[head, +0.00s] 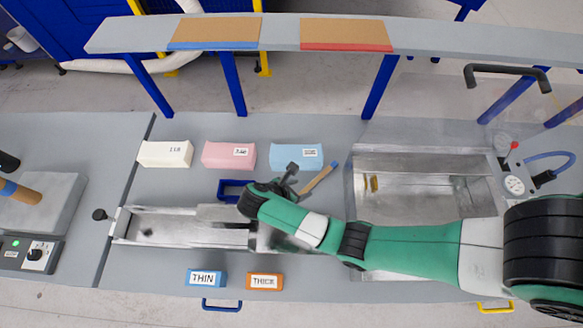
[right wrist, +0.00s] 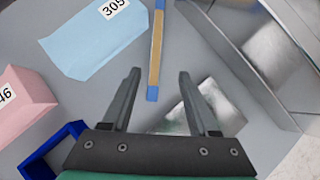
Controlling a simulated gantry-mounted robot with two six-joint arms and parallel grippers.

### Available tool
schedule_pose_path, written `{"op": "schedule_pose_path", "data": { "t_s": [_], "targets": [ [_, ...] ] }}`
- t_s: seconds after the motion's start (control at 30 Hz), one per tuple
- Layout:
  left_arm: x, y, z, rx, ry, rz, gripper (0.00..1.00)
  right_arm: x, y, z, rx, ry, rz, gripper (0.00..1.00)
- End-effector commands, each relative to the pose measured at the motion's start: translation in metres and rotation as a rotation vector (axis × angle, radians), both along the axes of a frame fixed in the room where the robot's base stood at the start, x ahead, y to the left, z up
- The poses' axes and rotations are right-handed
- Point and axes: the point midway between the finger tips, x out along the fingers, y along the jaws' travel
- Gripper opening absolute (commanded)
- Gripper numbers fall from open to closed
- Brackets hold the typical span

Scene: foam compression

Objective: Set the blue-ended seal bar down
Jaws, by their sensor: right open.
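The blue-ended seal bar (head: 319,178) is a thin tan strip lying slantwise on the grey bench, right of the light blue foam block. In the right wrist view the bar (right wrist: 156,48) shows both blue ends, and its near end appears between my fingertips. My right gripper (head: 294,178) is open, with nothing held between its fingers; it also shows in the right wrist view (right wrist: 159,74). I cannot tell the exact height of the fingertips above the bar. My left gripper is not in view.
Light blue (head: 297,157), pink (head: 229,155) and cream (head: 165,154) foam blocks stand in a row. A metal chamber (head: 425,163) with a clear lid is at right. A blue frame (head: 226,188), metal trough (head: 180,232), THIN box (head: 206,278) and THICK box (head: 265,282) are nearby.

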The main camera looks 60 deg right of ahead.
Motion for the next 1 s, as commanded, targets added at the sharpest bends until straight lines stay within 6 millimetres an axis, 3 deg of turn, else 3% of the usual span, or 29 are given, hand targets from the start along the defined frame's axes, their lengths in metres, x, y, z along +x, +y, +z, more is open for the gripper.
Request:
{"op": "schedule_pose_path", "data": {
  "t_s": [0.13,0.43,0.7,1.0],
  "targets": [
    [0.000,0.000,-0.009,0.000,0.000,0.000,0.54,-0.001,-0.003,-0.009,0.001,0.001,-0.003,0.60],
    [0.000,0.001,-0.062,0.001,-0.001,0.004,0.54,-0.009,-0.032,-0.050,0.000,-0.003,-0.002,0.60],
    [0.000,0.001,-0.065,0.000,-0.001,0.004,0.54,-0.010,-0.040,-0.052,0.000,-0.001,0.001,0.60],
    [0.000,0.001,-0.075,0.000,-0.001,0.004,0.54,-0.013,-0.069,-0.087,-0.001,0.000,-0.001,0.60]
  ]
}}
